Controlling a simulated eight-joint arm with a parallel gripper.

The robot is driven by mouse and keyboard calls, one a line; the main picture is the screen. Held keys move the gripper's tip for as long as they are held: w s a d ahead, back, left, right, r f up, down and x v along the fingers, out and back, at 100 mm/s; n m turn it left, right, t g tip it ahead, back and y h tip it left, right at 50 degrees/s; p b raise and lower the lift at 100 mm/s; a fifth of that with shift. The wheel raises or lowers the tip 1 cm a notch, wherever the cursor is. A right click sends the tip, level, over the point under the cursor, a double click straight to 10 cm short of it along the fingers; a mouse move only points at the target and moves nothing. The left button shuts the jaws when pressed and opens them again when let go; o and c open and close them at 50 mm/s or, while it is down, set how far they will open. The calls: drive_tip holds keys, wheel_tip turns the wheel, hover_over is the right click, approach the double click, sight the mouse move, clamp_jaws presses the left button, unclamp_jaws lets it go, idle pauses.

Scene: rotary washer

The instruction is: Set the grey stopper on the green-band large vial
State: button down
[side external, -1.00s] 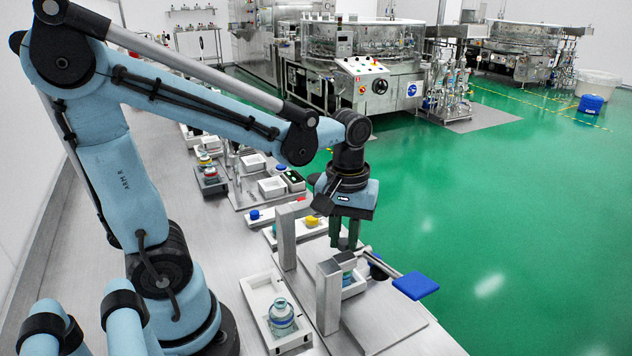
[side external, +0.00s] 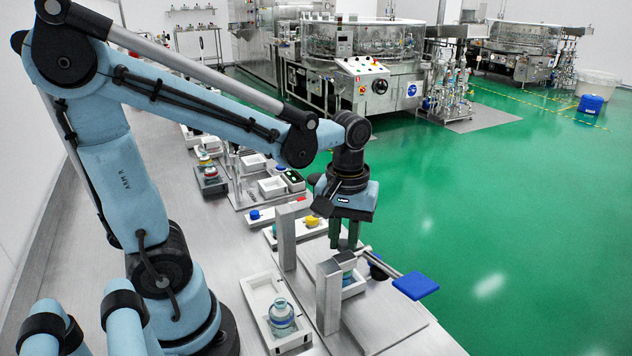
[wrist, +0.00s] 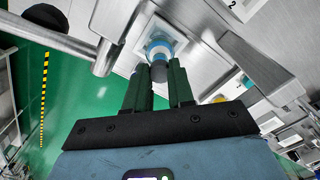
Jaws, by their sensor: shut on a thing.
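My gripper (side external: 346,246) points down over the right-hand fixture; in the wrist view its two dark green fingers (wrist: 159,72) are shut on a small grey piece, apparently the grey stopper (wrist: 158,73). A vial with a blue ring (wrist: 158,46) stands in a white tray just beyond the fingertips. I cannot tell whether the stopper touches it. In the side view this vial is partly hidden by the fixture post. Another clear vial with a blue-green band (side external: 282,316) stands upright in a white tray (side external: 251,291) left of the fixture. Which vial is the green-band large one is unclear.
Metal posts (side external: 328,300) stand close to my gripper. A lever with a blue paddle (side external: 415,286) sticks out to the right over the bench edge. Trays with yellow (side external: 312,221) and blue (side external: 254,214) pieces lie behind. The bench front is clear.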

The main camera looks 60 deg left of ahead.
drive_tip(key=shift+f, duration=0.55)
idle(0.4)
drive_tip(key=c, duration=0.9)
unclamp_jaws()
drive_tip(key=shift+r, duration=0.15)
wheel_tip(320, 180, up, 12)
drive_tip(key=shift+f, duration=0.1)
drive_tip(key=f+m+t, duration=0.1)
drive_tip(key=f+m, duration=0.1)
drive_tip(key=f+m+t, duration=0.1)
drive_tip(key=m+t, duration=0.1)
drive_tip(key=f+m+t, duration=0.2)
drive_tip(key=shift+d+f+m, duration=0.3)
drive_tip(key=shift+d+f, duration=0.05)
drive_tip(key=shift+d, duration=0.05)
drive_tip(key=shift+d+f+m+t, duration=0.1)
drive_tip(key=shift+f+m+t, duration=0.65)
drive_tip(key=shift+m+t, duration=0.4)
